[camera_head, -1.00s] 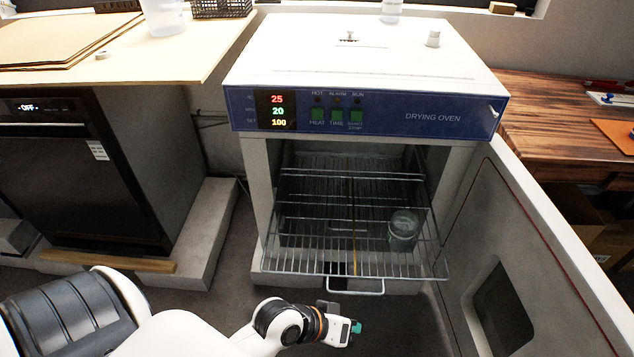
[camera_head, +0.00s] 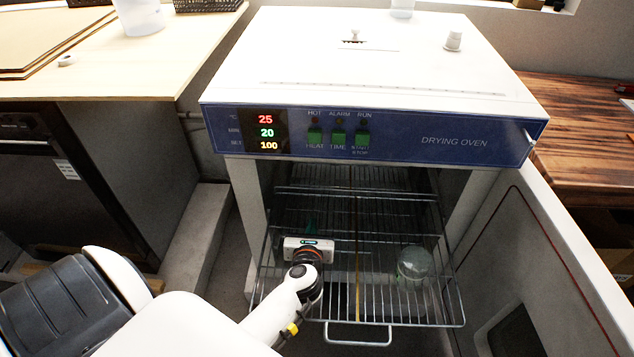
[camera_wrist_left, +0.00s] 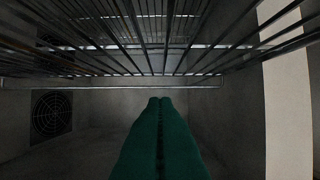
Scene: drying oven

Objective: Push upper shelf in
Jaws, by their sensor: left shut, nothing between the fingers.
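The drying oven (camera_head: 375,92) stands open in the head view. A wire shelf (camera_head: 400,318) sticks out of it with a loop handle (camera_head: 358,338) at its front. More wire rungs (camera_head: 395,200) show further inside; the shelf levels are hard to tell apart. My left gripper (camera_head: 310,226) is in the oven opening, left of the middle, seen in front of the shelf wires. In the left wrist view its green fingers (camera_wrist_left: 160,130) are shut with nothing between them. Shelf wires (camera_wrist_left: 150,40) fill the upper picture; contact is not clear. My right gripper is not in view.
A glass jar (camera_head: 413,265) stands at the right among the wires. The open oven door (camera_head: 550,265) bounds the right side. A wooden table (camera_head: 215,50) stands left and a brown bench (camera_head: 575,120) right. A round grille (camera_wrist_left: 51,116) shows inside the oven.

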